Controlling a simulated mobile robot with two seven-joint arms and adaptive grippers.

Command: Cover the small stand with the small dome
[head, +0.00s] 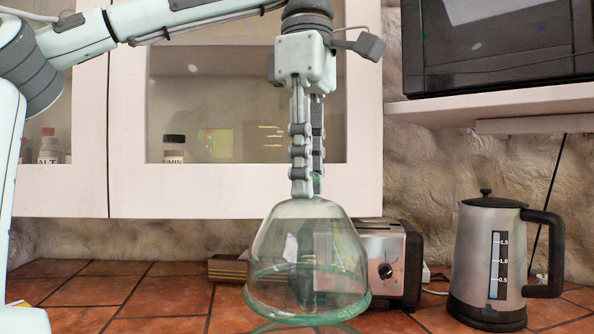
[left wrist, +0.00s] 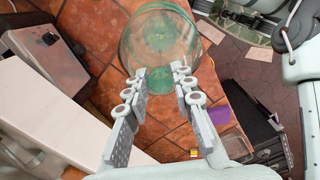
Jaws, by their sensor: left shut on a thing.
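The small dome (head: 310,240) is clear glass with a greenish rim and hangs upright below my left gripper (head: 307,190). The gripper is shut on its knob, and the fingers point straight down. In the left wrist view, the dome (left wrist: 130,45) lies beyond the fingertips (left wrist: 160,82), with the green knob between them. A green glass edge, seemingly the small stand (head: 300,327), shows just below the dome's rim at the bottom of the head view. Most of it is cut off or hidden, so I cannot tell its exact alignment with the dome. My right gripper is not seen.
A toaster (head: 385,262) stands close behind and right of the dome. A metal kettle (head: 488,262) stands farther right. Cabinets (head: 230,190) and a microwave (head: 500,45) are above. The tiled counter (head: 165,298) is clear to the left.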

